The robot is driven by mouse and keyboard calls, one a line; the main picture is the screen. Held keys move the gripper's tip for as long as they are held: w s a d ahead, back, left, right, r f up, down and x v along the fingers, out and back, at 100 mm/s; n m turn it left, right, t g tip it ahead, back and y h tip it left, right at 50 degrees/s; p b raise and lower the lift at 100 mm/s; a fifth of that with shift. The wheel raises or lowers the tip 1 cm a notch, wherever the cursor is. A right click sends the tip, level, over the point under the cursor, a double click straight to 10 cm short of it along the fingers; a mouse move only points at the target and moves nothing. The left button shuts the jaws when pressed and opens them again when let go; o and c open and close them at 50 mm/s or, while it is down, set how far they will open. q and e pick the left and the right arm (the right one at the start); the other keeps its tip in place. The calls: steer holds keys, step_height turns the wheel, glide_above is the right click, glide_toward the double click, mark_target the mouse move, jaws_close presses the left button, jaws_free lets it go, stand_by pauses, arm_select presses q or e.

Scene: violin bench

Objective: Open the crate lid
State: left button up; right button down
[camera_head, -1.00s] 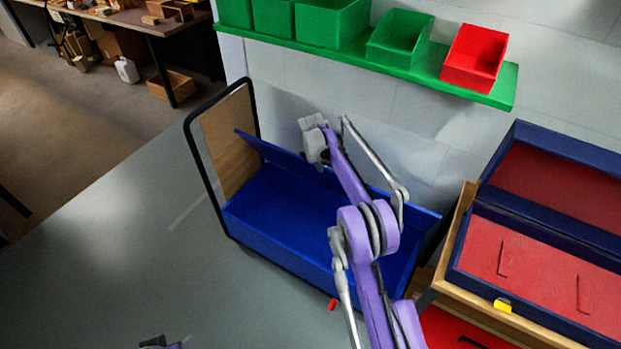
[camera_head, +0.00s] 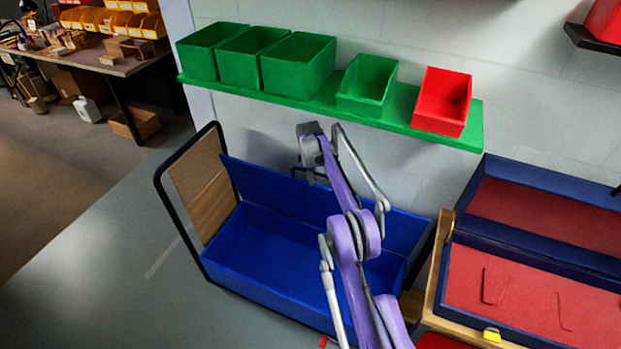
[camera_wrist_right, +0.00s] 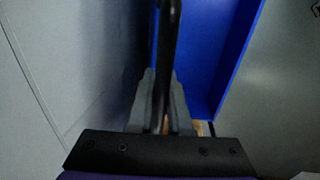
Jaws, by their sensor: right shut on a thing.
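The blue crate (camera_head: 250,296) sits on a black-framed trolley, its inside open to view and empty. Its blue lid (camera_head: 265,188) stands raised along the back edge, close to the wall. My right gripper (camera_head: 312,170) is at the lid's top edge, partly hidden by its own wrist. In the right wrist view, my right gripper's fingers (camera_wrist_right: 162,115) are shut on a dark bar (camera_wrist_right: 168,40), which looks like the lid's handle. Blue panel (camera_wrist_right: 195,60) shows beside it. My left gripper is not in view.
A green shelf (camera_head: 400,128) with green bins and a red bin (camera_head: 442,98) hangs above the crate. An open red-lined case (camera_head: 540,275) stands at the right. The trolley's upright frame (camera_head: 160,190) is at the crate's left. The grey floor at left is clear.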

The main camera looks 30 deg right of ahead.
steer(key=c, duration=0.9)
jaws_free()
steer(key=shift+o, duration=0.2)
steer(key=r, duration=0.5)
steer(key=a+r, duration=0.1)
steer(key=r, duration=0.1)
steer(key=shift+s+r, duration=0.15)
steer(key=shift+s, duration=0.15)
steer(key=shift+s+d, duration=0.1)
